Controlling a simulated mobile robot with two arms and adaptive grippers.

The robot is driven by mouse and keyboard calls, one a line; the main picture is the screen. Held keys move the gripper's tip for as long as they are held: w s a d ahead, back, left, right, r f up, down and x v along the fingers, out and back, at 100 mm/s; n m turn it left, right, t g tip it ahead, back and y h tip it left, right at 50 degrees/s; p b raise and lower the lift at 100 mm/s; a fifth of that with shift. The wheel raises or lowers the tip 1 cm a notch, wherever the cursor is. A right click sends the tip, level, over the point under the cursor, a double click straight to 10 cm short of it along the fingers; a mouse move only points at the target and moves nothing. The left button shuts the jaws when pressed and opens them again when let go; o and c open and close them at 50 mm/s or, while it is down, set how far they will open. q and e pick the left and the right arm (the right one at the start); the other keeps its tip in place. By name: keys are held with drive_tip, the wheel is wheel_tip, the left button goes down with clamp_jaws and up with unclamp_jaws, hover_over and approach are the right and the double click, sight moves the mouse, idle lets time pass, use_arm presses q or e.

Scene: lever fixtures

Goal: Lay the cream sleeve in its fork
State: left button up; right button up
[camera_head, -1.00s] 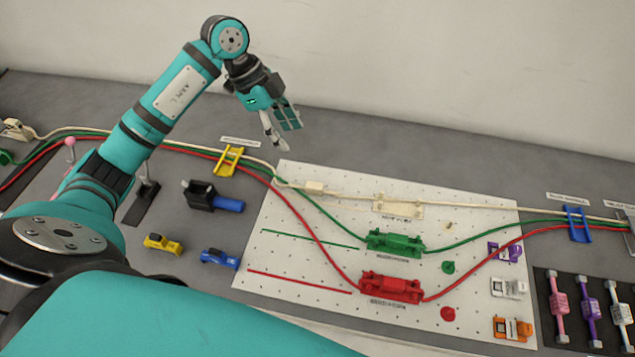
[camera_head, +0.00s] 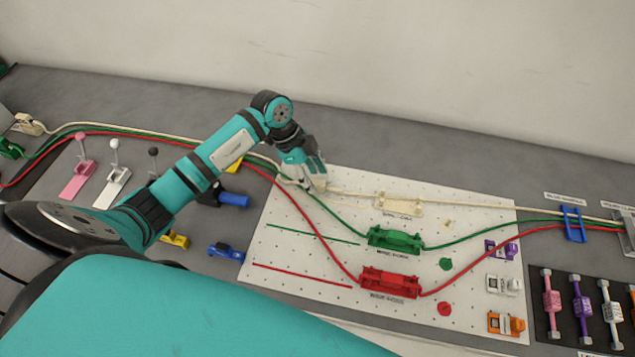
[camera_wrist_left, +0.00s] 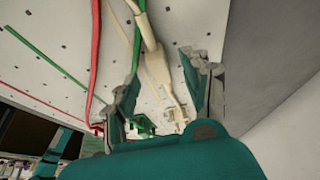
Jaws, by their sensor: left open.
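The cream sleeve (camera_wrist_left: 157,66) is a thicker part on the cream cable. In the left wrist view it lies between the two open fingers of my left gripper (camera_wrist_left: 160,82), apparently not clamped. In the head view my left gripper (camera_head: 304,182) is low over the white board's upper left corner and largely hides the sleeve. The cream fork (camera_head: 400,204) stands on the board to the right of my gripper, with the cream cable passing at it. It shows beyond the sleeve in the left wrist view (camera_wrist_left: 179,115). My right gripper is not in view.
The green holder (camera_head: 395,239) and red holder (camera_head: 390,283) with their cables lie nearer on the board. A yellow guide (camera_head: 234,165) is left, partly behind my arm, and a blue guide (camera_head: 573,224) is right. Pink and white levers stand at far left.

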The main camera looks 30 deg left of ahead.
use_arm(q)
drive_tip(key=shift+x, duration=1.15)
clamp_jaws()
drive_tip(key=shift+r, duration=0.15)
